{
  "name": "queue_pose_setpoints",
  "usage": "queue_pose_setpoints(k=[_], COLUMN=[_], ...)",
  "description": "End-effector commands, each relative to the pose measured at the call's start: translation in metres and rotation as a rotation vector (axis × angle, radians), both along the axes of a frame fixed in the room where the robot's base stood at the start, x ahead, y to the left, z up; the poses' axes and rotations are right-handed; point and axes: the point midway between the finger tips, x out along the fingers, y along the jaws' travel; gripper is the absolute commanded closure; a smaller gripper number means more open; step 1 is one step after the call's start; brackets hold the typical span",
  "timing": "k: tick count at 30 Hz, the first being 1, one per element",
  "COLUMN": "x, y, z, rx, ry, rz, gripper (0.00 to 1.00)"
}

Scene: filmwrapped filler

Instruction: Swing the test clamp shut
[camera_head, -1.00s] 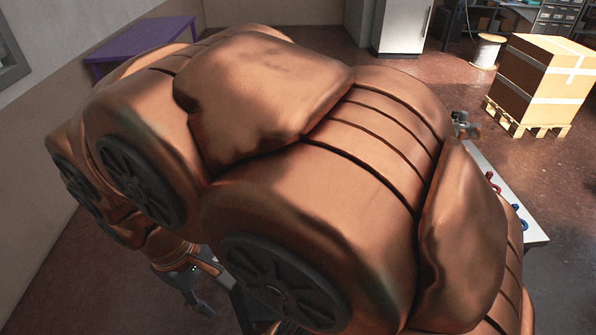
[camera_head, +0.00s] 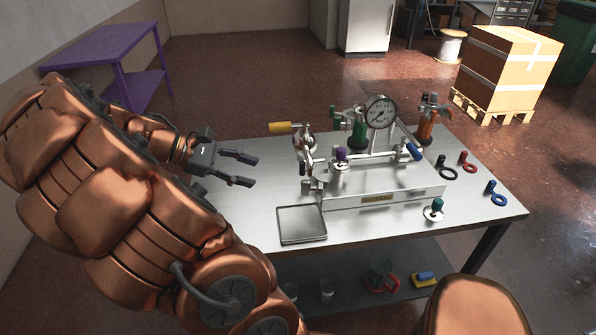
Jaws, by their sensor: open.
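A silver test rig (camera_head: 425,190) stands on the metal workbench in the head view. A yellow-handled lever (camera_head: 280,127) sticks out to the left from the metal fitting at the rig's left end. A blue handle (camera_head: 415,151) sits at its right end. I cannot tell which of these belongs to the test clamp, or how far the clamp stands open. A purple knob (camera_head: 341,153) tops a part in the middle. My gripper (camera_head: 250,171) is open and empty, left of the rig and below the yellow handle, apart from both. Its fingers point right.
A pressure gauge (camera_head: 381,112) and green (camera_head: 359,134) and orange (camera_head: 427,122) cylinders stand behind the rig. A shallow tray (camera_head: 301,224) lies in front.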

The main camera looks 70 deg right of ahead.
Motion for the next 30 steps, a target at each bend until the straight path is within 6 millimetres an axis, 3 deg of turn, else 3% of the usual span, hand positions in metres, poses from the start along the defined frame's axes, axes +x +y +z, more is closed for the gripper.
queue_pose_setpoints(k=[3,11,18,24,30], x=[0.003,0.008,0.013,0.015,0.014], y=[-0.031,-0.089,-0.136,-0.159,-0.168], z=[-0.014,-0.043,-0.085,-0.113,-0.122], rx=[0.002,0.044,0.113,0.166,0.186], ry=[0.109,0.331,0.505,0.596,0.626], rz=[0.004,0.021,0.047,0.062,0.070], gripper=[0.57,0.57,0.57,0.57,0.57])
